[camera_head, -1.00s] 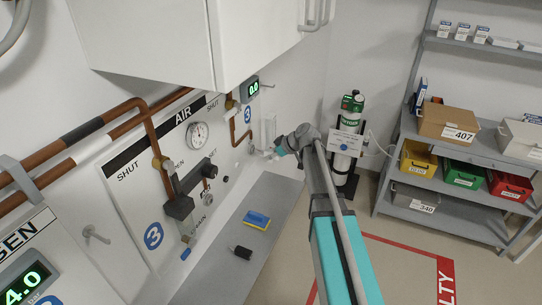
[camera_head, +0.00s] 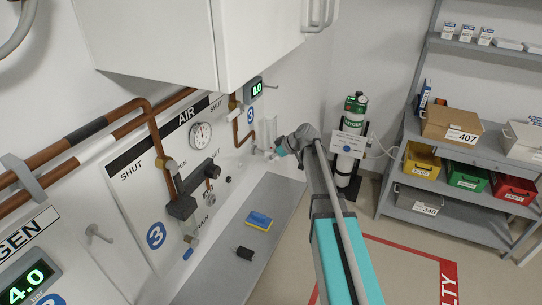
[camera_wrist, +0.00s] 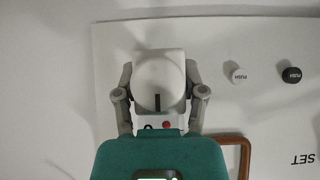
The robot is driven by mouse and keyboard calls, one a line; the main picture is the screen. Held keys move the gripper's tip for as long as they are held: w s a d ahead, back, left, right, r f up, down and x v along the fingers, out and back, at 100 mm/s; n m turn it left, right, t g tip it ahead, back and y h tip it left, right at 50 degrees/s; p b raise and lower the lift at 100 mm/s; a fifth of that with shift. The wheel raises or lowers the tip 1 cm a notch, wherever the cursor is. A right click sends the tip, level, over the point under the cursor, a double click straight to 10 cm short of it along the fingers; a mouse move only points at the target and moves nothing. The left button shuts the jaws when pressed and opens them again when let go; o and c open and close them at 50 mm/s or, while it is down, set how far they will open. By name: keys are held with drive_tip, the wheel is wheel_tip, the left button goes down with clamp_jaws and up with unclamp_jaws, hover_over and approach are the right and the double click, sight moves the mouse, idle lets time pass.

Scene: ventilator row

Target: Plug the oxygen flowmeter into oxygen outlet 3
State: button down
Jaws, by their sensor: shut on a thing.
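My gripper (camera_wrist: 161,98) is shut on the oxygen flowmeter (camera_wrist: 160,72), with one finger on each side of its pale round body. In the head view, my gripper (camera_head: 279,152) is close to the wall panel, and the flowmeter's clear upright part (camera_head: 268,130) shows just beyond it. In the wrist view, a white outlet marked PUSH (camera_wrist: 237,72) is on the panel right of the flowmeter, apart from it. A black outlet marked PUSH (camera_wrist: 292,74) is farther right.
Copper pipes (camera_head: 155,125) and a gauge (camera_head: 200,135) stand out from the AIR panel. A white cabinet (camera_head: 190,45) overhangs it. A blue-and-yellow sponge (camera_head: 258,221) and a dark object (camera_head: 244,253) lie on the grey ledge (camera_head: 215,265). An oxygen cylinder (camera_head: 347,140) stands behind my arm.

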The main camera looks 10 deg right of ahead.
drive_tip(key=shift+w, duration=0.1)
idle(0.3)
drive_tip(key=shift+c, duration=0.4)
unclamp_jaws()
